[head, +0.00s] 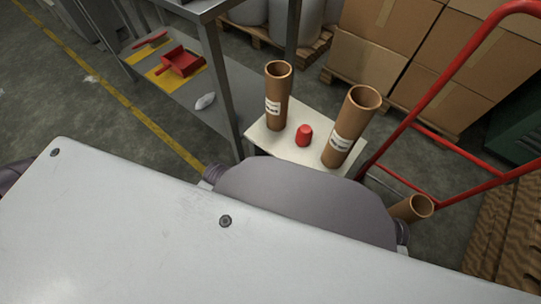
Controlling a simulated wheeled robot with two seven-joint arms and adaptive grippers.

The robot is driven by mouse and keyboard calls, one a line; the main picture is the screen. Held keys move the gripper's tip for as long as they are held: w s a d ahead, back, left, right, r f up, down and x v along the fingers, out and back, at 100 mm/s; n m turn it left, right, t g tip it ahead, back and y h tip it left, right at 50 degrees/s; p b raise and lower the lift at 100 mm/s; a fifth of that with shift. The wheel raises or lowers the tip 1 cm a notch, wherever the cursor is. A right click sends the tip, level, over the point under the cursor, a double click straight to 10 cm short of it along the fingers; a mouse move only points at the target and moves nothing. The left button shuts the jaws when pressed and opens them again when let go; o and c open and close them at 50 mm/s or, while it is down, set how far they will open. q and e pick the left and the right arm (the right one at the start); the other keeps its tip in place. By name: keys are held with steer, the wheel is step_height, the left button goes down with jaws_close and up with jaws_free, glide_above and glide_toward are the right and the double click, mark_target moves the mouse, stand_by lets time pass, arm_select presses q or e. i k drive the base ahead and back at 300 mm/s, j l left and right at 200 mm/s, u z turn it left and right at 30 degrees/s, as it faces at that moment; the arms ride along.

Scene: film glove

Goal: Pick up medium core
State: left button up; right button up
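Two brown cardboard cores stand upright on a small white table (294,150). The left core (277,95) looks narrower and shorter, and the right core (350,125) looks wider and taller. Both are open at the top and carry a white label with dark print. A third core (418,208) shows its open end at the lower right, partly hidden behind my body. I cannot tell from labels which is the medium one. Neither of my grippers is in view.
A small red cylinder (304,135) sits between the two standing cores. A red hand truck (428,108) stands at the right, before stacked cardboard boxes (396,35).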

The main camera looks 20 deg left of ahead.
mark_target(361, 103)
steer(key=j+z, duration=0.15)
steer(key=j, duration=0.35)
steer(key=k+j+z, duration=0.15)
steer(key=j, duration=0.35)
steer(key=j+z, duration=0.2)
steer(key=j, duration=0.3)
steer(key=j+z, duration=0.15)
steer(key=j, duration=0.4)
steer(key=k+j+z, duration=0.15)
steer(key=j, duration=0.35)
steer(key=i+j+z, duration=0.15)
steer(key=j, duration=0.2)
steer(key=j+z, duration=0.15)
steer(key=j, duration=0.2)
steer(key=i+j+z, duration=0.1)
steer(key=j, duration=0.25)
steer(key=i+j+z, duration=0.2)
steer(key=i+j, duration=0.05)
steer(key=j, duration=0.1)
